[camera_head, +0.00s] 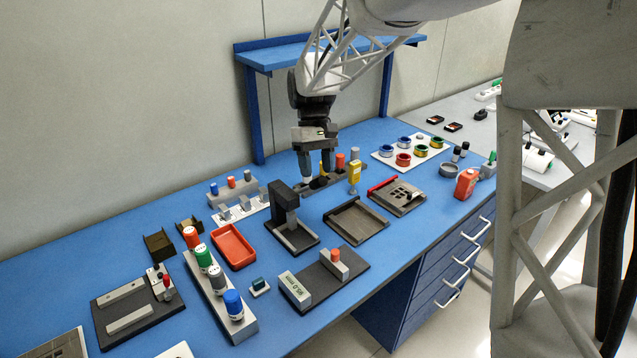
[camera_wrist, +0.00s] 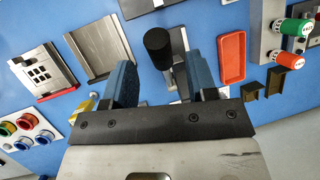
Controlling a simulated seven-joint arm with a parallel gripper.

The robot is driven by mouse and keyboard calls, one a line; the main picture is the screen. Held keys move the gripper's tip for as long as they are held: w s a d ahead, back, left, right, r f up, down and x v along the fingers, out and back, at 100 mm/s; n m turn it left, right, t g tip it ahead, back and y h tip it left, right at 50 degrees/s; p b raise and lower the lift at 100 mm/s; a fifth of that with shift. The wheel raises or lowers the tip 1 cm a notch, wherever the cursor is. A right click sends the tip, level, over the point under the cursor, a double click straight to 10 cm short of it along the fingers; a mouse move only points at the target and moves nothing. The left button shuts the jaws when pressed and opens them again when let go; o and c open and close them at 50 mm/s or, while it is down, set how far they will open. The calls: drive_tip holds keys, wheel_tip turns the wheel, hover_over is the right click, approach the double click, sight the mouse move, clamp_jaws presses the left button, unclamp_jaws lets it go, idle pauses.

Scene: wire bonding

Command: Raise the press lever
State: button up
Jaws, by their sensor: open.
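The press (camera_head: 279,203) stands near the middle of the blue table, with a dark upright body and a grey plate on its base. My gripper (camera_head: 317,177) points down, just behind and to the right of the press in the head view. In the wrist view my gripper (camera_wrist: 159,68) has its two blue-grey fingers well apart. A black cylindrical knob (camera_wrist: 158,43), which looks like the end of the press lever, shows between and beyond the fingertips. I see no contact with it. The rest of the lever is hard to make out.
A red tray (camera_head: 233,246) lies left of the press, and grey trays (camera_head: 356,221) lie right of it. A shelf (camera_head: 300,52) stands behind.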

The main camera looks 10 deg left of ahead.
sight(319, 183)
drive_tip(key=shift+x, duration=2.1)
clamp_jaws()
